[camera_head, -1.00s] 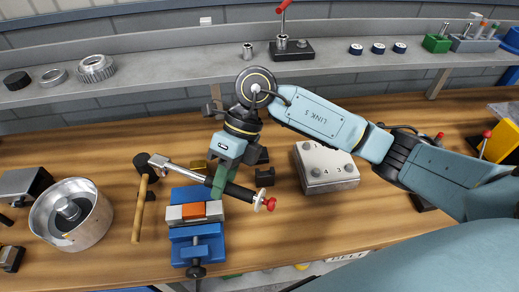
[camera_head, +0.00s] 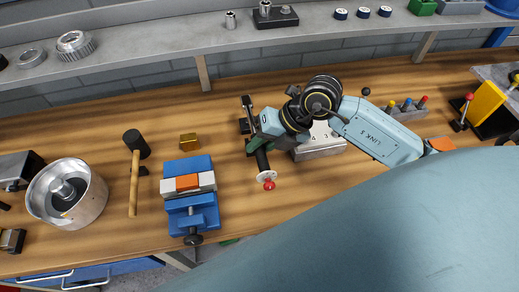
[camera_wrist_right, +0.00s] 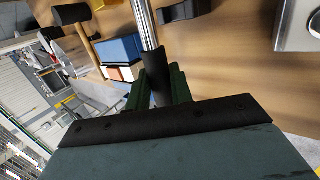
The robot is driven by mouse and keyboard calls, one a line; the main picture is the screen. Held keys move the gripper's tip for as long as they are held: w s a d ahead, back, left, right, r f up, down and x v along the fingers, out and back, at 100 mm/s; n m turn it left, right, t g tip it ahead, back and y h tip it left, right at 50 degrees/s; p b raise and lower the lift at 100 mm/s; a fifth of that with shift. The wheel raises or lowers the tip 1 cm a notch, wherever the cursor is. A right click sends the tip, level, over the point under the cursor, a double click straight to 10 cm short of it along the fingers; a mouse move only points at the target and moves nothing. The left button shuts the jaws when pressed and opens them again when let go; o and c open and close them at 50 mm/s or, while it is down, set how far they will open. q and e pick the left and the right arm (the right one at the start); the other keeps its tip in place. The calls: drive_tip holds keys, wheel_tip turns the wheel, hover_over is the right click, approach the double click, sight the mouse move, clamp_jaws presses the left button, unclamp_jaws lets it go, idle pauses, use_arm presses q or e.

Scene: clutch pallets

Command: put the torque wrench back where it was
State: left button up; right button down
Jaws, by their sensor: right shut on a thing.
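The torque wrench has a steel shaft (camera_wrist_right: 145,22), a black handle (camera_head: 262,160) and a red-tipped end (camera_head: 268,184). In the head view it points away from me, over the bench right of the blue vise. My right gripper (camera_head: 262,140) is shut on its handle; in the wrist view the green fingers (camera_wrist_right: 155,88) flank the handle. My left gripper is not in view.
The blue vise (camera_head: 190,200) holds an orange-and-white piece. The bench front between vise and wrench is clear.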

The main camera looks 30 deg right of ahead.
drive_tip(key=shift+f, duration=2.15)
drive_tip(key=c, duration=1.2)
unclamp_jaws()
drive_tip(key=shift+f, duration=0.1)
drive_tip(key=shift+c, duration=0.2)
drive_tip(key=shift+d+r, duration=0.1)
drive_tip(key=shift+r, duration=0.2)
drive_tip(key=v, duration=1.1)
drive_tip(key=shift+s+d+r, duration=0.15)
drive_tip(key=shift+s+r, duration=0.05)
drive_tip(key=shift+r, duration=0.05)
